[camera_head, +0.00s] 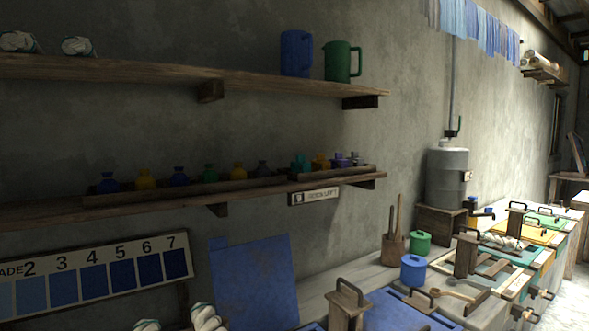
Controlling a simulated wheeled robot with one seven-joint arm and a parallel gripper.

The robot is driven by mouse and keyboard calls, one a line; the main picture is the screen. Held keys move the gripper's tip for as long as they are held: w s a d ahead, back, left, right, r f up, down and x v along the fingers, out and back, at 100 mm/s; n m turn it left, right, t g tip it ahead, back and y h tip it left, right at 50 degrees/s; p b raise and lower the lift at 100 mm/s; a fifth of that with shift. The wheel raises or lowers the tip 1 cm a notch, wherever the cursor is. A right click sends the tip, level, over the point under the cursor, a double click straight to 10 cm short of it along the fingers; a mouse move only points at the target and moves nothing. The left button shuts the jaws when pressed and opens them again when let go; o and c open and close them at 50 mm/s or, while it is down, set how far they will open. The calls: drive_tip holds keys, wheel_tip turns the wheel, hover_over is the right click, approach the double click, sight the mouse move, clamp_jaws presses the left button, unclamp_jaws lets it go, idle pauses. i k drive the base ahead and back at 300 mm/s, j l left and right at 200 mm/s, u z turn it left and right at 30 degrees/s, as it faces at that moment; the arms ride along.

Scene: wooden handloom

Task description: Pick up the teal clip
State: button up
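A small teal object (300,163), which looks like the teal clip, sits in a shallow wooden tray (240,187) on the lower wall shelf. An orange object (321,162) stands just right of it, and small purple and grey ones (341,160) are further right. These are too small to make out in detail. My gripper is not in view.
Several small coloured bottles (145,180) stand in the tray to the left. The upper shelf (150,73) holds a blue jug (296,53) and a green jug (338,62). Below stand vats, a blue pot (413,270) and a green pot (420,243). Space before the lower shelf looks clear.

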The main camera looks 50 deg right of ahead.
sight(300, 160)
drive_tip(key=l+z, duration=0.45)
drive_tip(key=l, duration=1.15)
